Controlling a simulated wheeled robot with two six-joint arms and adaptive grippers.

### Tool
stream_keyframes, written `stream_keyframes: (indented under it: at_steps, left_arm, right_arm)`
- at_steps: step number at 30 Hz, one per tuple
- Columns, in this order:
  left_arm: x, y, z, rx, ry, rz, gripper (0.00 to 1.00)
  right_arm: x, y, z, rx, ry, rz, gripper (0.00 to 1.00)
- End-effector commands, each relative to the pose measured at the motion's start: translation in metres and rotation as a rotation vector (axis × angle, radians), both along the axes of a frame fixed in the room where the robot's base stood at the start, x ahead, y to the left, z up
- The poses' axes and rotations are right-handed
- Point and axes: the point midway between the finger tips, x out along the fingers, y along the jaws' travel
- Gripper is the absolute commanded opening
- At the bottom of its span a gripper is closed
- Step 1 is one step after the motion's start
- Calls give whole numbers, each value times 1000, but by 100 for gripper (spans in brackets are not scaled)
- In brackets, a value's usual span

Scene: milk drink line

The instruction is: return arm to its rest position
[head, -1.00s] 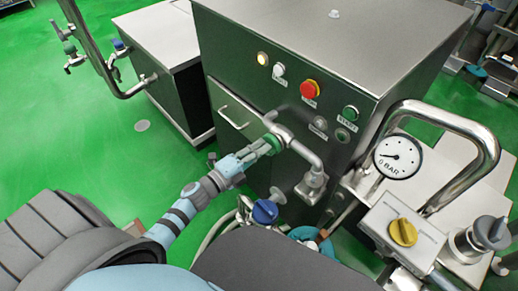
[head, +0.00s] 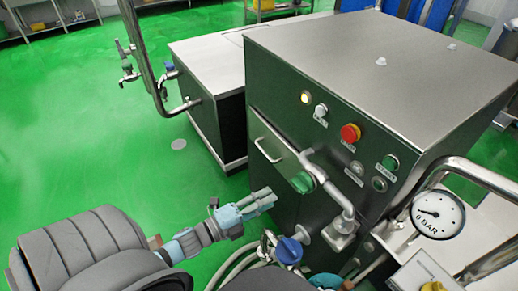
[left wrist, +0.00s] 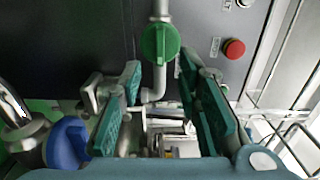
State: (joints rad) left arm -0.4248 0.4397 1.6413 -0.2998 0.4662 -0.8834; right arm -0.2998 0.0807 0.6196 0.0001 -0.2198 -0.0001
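My left arm comes in from the lower left in the head view. My left gripper (head: 268,197) is a short way left of the green valve handle (head: 303,182) on the dark cabinet's front, apart from it. In the left wrist view the two teal finger pads of my left gripper (left wrist: 168,100) stand wide apart with nothing held between them. The green handle (left wrist: 160,42) shows beyond the fingertips on its steel pipe. My right gripper is in neither view.
The dark cabinet (head: 270,110) has a red button (head: 350,133) and green buttons. A blue valve knob (head: 289,250) is just below my left gripper. A pressure gauge (head: 437,214) stands at the right. Green floor (head: 100,160) is free at the left.

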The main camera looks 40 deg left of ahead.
Motion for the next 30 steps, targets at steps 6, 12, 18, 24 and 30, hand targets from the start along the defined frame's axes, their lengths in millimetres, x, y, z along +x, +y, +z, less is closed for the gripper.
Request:
stream_keyframes:
  at_steps: [6,12,18,24,30]
  left_arm:
    - [-25,9,0,0,0,0,31]
    - [-26,9,0,0,-1,0,31]
    - [-26,9,0,0,-1,0,31]
    - [-24,15,-9,-94,70,27,31]
    - [-70,87,-146,-424,549,403,31]
  right_arm:
    - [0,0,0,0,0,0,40]
    - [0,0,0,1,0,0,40]
    - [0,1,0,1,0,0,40]
    - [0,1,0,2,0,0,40]
    - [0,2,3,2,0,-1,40]
